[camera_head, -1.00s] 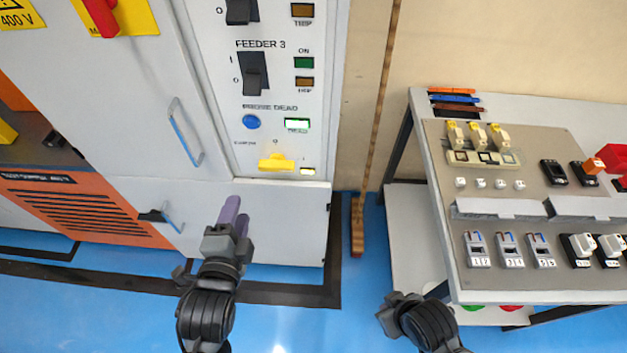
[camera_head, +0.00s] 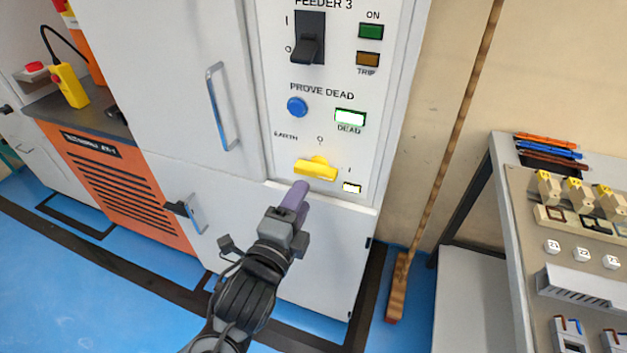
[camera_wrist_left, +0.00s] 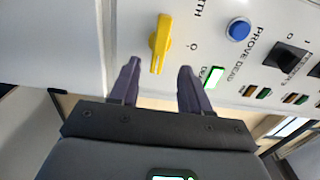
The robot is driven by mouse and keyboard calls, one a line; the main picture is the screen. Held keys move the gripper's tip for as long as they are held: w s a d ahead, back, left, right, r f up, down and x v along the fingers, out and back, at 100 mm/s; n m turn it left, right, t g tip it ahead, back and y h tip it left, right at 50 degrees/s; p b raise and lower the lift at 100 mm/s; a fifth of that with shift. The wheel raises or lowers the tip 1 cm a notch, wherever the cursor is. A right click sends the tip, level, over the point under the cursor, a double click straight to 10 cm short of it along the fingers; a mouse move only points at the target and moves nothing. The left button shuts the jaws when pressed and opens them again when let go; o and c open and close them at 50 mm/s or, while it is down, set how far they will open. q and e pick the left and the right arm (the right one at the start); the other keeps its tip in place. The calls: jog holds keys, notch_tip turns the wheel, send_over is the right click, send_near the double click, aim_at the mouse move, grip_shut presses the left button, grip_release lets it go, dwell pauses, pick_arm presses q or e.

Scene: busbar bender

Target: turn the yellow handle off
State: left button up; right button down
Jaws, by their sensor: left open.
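The yellow handle (camera_head: 316,168) is a rotary knob on the white panel, under the EARTH label. In the head view it lies roughly horizontal, between the O mark above it and a lit indicator at its lower right. My left gripper (camera_head: 297,196) is just below and in front of it, with purple fingers pointing up at the panel. In the left wrist view the yellow handle (camera_wrist_left: 160,43) is ahead of the two spread fingers, nearer the left one, and the open left gripper (camera_wrist_left: 158,80) is empty. No contact with the handle shows. My right gripper is out of view.
Above the handle are a blue button (camera_head: 297,107), a lit DEAD indicator (camera_head: 349,118) and the black FEEDER 3 switch (camera_head: 309,40). A cabinet door handle (camera_head: 220,105) stands out at the left. A broom (camera_head: 400,285) leans beside the cabinet, and a workbench (camera_head: 497,215) is at the right.

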aim_at(313, 175)
pick_arm(q)
jog(key=b+x, duration=0.2)
jog(key=x, duration=0.5)
jog(key=shift+w+f, duration=0.1)
jog(key=shift+w+d, duration=0.1)
jog(key=shift+w, duration=0.2)
grip_shut()
